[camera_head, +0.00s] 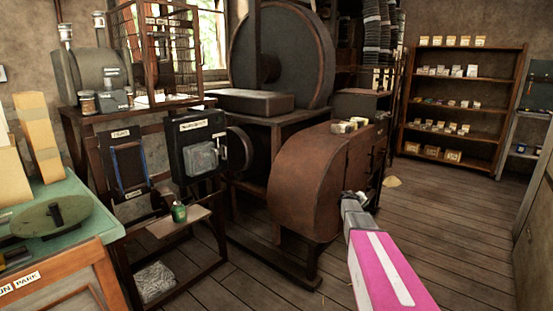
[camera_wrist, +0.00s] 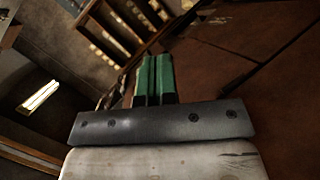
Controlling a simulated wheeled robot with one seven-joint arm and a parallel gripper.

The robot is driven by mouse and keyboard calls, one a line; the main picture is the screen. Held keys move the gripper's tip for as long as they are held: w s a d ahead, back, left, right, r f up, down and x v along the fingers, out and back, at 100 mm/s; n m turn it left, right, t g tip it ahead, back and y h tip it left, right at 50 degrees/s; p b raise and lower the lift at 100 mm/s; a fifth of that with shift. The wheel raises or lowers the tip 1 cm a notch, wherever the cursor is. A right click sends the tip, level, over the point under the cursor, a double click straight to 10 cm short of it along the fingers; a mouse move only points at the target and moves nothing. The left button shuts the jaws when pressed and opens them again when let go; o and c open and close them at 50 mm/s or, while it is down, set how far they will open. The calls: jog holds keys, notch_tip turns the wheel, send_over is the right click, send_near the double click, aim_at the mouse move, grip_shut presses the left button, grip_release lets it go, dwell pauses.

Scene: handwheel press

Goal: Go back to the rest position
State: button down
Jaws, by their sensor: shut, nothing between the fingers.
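My gripper (camera_head: 352,196) is at the end of my pink and grey arm, right of centre in the head view. It is in front of the lower right side of the rusty brown rounded machine housing (camera_head: 305,180); I cannot tell whether they touch. In the wrist view my gripper's two green fingers (camera_wrist: 153,75) are side by side and closed, with nothing between them. The brown housing also fills the right of the wrist view (camera_wrist: 265,50).
A large dark wheel (camera_head: 285,60) stands behind the housing. A black box (camera_head: 198,145) and a small shelf with a green jar (camera_head: 179,212) are at left. A green-topped table (camera_head: 75,190) is at far left. Wooden shelves (camera_head: 465,100) stand at back right. The plank floor (camera_head: 440,215) at right is mostly clear.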

jog(key=s+a+f+g+y, duration=0.2)
jog(key=s+a, duration=0.6)
jog(key=s, duration=0.5)
jog(key=s+a+f+m+g+y, duration=0.1)
jog(key=s+a+f+g+y, duration=0.1)
jog(key=s+a+y, duration=0.3)
jog(key=s+a+f+m+g+y, duration=0.1)
jog(key=s+a+g+y, duration=0.2)
jog(key=s+a, duration=1)
jog(key=s+g, duration=0.1)
jog(key=s, duration=0.8)
jog(key=shift+s+f+y, duration=0.15)
jog(key=shift+f+y, duration=0.15)
jog(key=shift+f, duration=0.1)
